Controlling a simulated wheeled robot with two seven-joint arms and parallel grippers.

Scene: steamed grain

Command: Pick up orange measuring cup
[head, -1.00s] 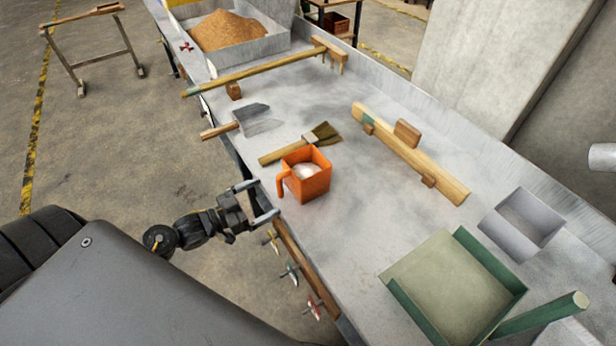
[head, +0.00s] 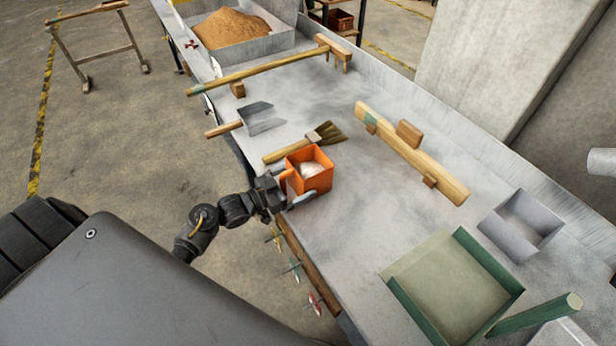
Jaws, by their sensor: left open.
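The orange measuring cup (head: 318,181) stands upright on the grey metal bench, close to its left edge. It is square, with pale stuff inside, and its handle on the left side is mostly hidden by my gripper. My left gripper (head: 292,194) is open at the handle side of the cup, with one fingertip in front of the cup's lower left. The far finger is mostly hidden, and I cannot tell whether the fingers touch the handle. My right gripper is not in view.
A brush (head: 309,142) lies just behind the cup. A metal scoop (head: 260,118) and a long wooden rake (head: 262,72) lie farther back. A wooden float (head: 412,150) is to the right, a green dustpan (head: 455,285) in front right. Bench between cup and dustpan is clear.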

